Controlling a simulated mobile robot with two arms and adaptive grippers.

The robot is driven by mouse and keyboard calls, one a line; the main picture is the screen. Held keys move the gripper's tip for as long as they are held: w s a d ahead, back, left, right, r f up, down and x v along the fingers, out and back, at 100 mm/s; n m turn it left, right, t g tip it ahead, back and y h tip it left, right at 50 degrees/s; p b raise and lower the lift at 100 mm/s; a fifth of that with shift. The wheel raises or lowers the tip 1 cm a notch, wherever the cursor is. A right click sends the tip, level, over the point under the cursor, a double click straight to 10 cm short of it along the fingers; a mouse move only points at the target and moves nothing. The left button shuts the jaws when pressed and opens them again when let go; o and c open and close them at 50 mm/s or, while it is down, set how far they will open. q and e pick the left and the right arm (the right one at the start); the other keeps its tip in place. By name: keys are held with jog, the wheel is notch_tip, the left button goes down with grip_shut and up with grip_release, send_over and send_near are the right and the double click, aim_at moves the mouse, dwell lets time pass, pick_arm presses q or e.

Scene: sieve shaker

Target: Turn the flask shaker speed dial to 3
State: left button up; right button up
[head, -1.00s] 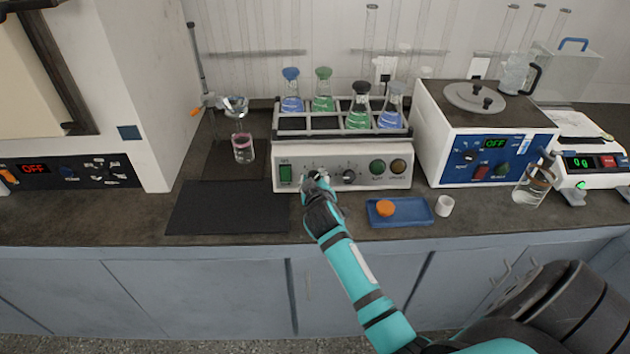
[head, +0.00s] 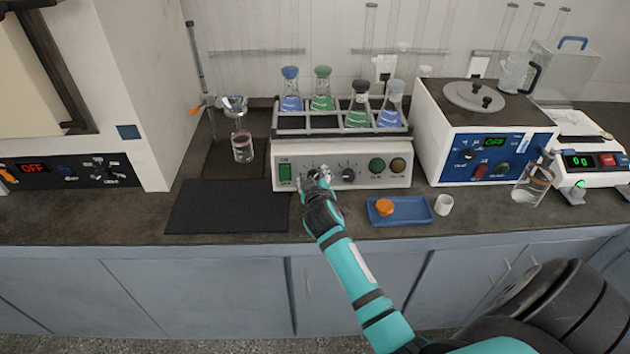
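The flask shaker (head: 393,149) stands at the back of the bench, its cream front panel facing me. Several stoppered flasks with blue or green liquid sit in its rack. A green switch (head: 285,173) is at the panel's left, and a black dial (head: 348,175) is near its middle. Another dial lies further left, mostly covered by my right gripper (head: 317,179). The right gripper's fingertips are at that left dial, touching or very close to it. The fingers are too small to show whether they are closed on it. The dial's setting is unreadable. My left gripper is out of view.
A blue tray (head: 425,219) with an orange cap and a small white cup (head: 444,205) stand right of my forearm. A dark mat (head: 228,206) lies left. A blue-fronted bath (head: 487,160) and a balance (head: 597,172) stand at right.

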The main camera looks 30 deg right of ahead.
jog(key=v, duration=1.2)
